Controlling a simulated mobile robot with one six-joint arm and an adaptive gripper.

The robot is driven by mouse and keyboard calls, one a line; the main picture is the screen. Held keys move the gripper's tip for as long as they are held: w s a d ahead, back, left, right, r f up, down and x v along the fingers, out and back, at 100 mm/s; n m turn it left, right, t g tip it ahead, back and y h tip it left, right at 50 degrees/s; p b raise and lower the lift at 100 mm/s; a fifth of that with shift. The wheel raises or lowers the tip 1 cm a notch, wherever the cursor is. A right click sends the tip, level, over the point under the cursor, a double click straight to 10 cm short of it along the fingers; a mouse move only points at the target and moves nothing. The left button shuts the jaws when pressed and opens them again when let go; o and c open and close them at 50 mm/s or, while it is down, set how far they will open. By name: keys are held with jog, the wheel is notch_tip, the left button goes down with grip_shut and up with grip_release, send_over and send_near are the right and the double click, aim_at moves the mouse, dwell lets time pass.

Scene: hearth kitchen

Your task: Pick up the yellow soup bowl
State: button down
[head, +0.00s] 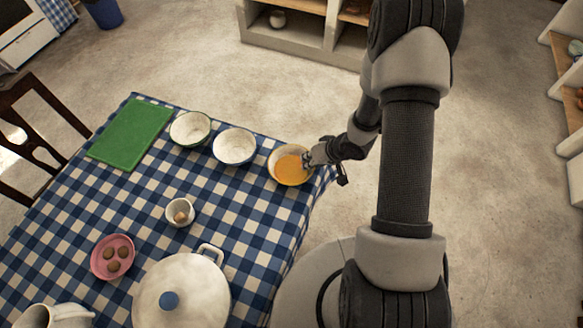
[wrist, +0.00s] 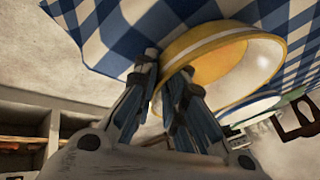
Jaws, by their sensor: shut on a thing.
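The yellow soup bowl (head: 288,174) is at the right corner of the checked table, with a pale rim and a yellow-orange inside. It also shows upper right in the wrist view (wrist: 225,62). My gripper (head: 308,160) reaches in from the right to the bowl's right rim. In the wrist view my gripper (wrist: 168,66) has one finger on each side of the bowl's near wall and is shut on it. The fingers hide part of that rim. I cannot tell whether the bowl touches the cloth.
A white bowl with a blue rim (head: 235,146) stands just left of it, then a green-rimmed bowl (head: 190,128) and a green board (head: 131,134). A small cup (head: 180,211), a pink bowl (head: 112,257) and a lidded pot (head: 181,291) stand nearer.

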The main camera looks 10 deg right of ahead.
jog(key=shift+r, duration=0.15)
notch_tip(320, 180, up, 20)
jog(key=p, duration=1.1)
jog(key=shift+f+p, duration=0.2)
jog(key=shift+p, duration=0.15)
dwell(2.9)
